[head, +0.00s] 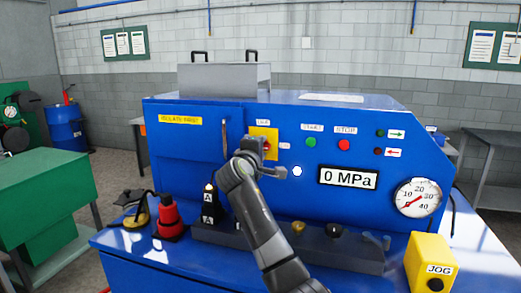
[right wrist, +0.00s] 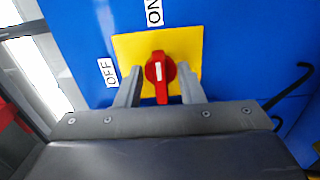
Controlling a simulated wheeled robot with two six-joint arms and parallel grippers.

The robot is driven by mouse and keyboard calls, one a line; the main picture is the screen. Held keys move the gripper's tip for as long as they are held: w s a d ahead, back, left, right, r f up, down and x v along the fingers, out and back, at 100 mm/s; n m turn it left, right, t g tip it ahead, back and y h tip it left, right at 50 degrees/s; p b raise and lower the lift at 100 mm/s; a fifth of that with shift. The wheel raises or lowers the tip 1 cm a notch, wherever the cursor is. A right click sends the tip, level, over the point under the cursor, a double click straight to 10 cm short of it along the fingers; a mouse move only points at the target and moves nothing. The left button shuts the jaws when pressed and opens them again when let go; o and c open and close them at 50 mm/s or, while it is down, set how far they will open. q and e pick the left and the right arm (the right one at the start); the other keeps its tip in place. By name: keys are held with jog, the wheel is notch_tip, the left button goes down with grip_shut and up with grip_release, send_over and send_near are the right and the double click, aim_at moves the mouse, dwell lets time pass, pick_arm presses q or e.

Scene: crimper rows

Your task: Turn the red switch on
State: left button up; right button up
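The red switch (right wrist: 159,72) is a round knob with a bar handle and a white line, on a yellow plate (right wrist: 128,47). My right gripper (right wrist: 161,70) is open, with one finger on each side of the switch and small gaps beside the handle. In the head view the yellow plate (head: 264,132) shows on the blue machine, and my gripper partly hides the switch. My left gripper is not in view.
The blue machine (head: 180,150) carries a green button (head: 311,142), a red button (head: 344,145), a 0 MPa display (head: 348,177) and a gauge (head: 417,198). A vertical handle (head: 224,138) is left of the switch. A yellow JOG box (head: 430,258) stands at front right.

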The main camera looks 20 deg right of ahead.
jog(key=b+v, duration=0.5)
jog(key=v, duration=1.2)
jog(key=shift+a, duration=0.2)
jog(key=shift+s, duration=0.15)
